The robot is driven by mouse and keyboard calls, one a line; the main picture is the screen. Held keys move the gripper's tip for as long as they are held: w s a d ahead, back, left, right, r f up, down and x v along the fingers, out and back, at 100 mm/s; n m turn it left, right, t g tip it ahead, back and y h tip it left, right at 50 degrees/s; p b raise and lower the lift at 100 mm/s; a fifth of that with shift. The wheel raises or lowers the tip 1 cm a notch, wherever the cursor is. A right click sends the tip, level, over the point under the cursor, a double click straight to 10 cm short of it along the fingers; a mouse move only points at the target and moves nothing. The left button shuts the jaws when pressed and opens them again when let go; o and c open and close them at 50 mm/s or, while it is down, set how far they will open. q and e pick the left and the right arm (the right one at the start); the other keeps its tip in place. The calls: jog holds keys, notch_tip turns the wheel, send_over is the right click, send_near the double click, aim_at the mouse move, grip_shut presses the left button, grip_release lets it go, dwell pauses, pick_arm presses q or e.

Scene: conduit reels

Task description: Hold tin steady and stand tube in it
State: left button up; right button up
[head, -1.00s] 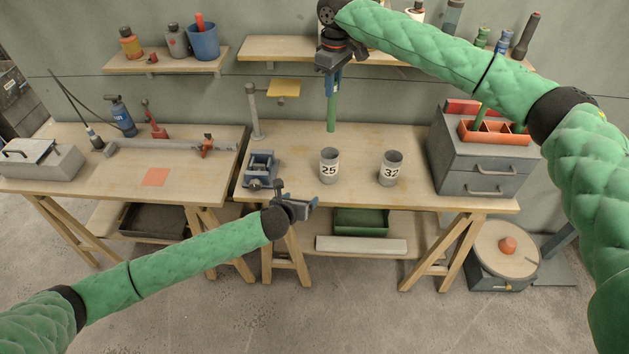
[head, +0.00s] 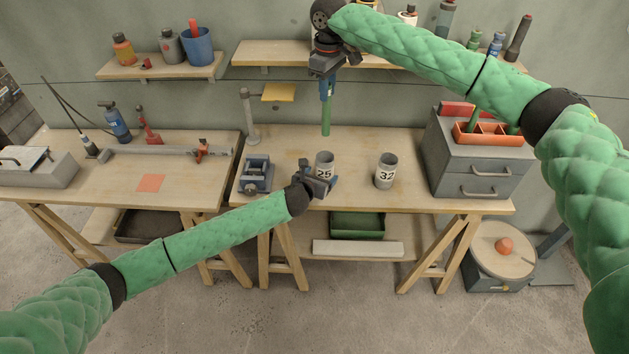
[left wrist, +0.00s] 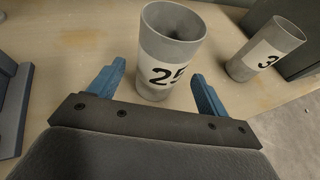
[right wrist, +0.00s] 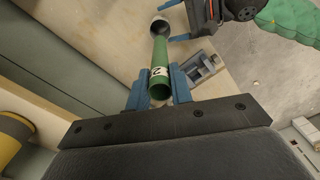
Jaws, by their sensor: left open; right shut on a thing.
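The tin marked 25 (head: 325,160) stands upright on the right-hand bench; its lower part is hidden by my left gripper in the head view. My left gripper (head: 328,184) is open in front of it. In the left wrist view, its blue fingers (left wrist: 156,88) are on either side of tin 25 (left wrist: 170,52), apart from its wall. My right gripper (head: 326,88) is shut on the upper end of a green tube (head: 326,118), which hangs upright above and behind tin 25. The right wrist view shows the tube (right wrist: 159,60) between the fingers (right wrist: 158,88), with a white label.
A second tin, marked 32 (head: 386,170), stands to the right. A blue-grey vise (head: 257,174) is to the left. A grey drawer cabinet (head: 482,155) with an orange tray (head: 494,133) stands at the bench's right end.

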aim_at(321, 174)
pick_arm(q)
jog(key=shift+x, duration=2.15)
